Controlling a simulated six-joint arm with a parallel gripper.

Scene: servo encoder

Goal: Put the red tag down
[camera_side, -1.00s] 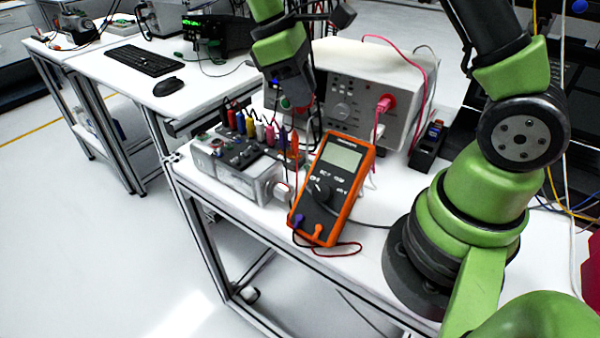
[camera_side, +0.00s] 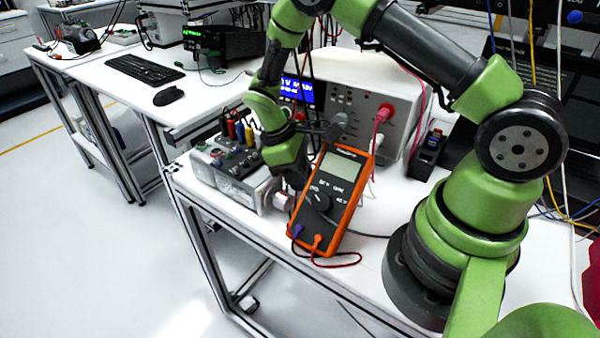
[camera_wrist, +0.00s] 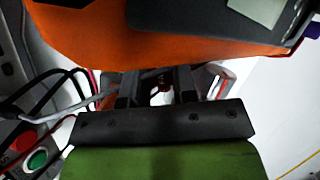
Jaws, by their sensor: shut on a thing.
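In the side view my gripper (camera_side: 294,178) points down low over the bench, between the grey terminal box and the orange multimeter. Its fingertips are partly hidden there, and I cannot make out the tag. Whether the tag touches the bench cannot be told.
The orange multimeter (camera_side: 347,205) stands tilted just right of my gripper and fills the top of the wrist view. The grey terminal box (camera_side: 235,180) with coloured plugs is to the left. The power supply (camera_side: 385,95) stands behind. Cables hang close by.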

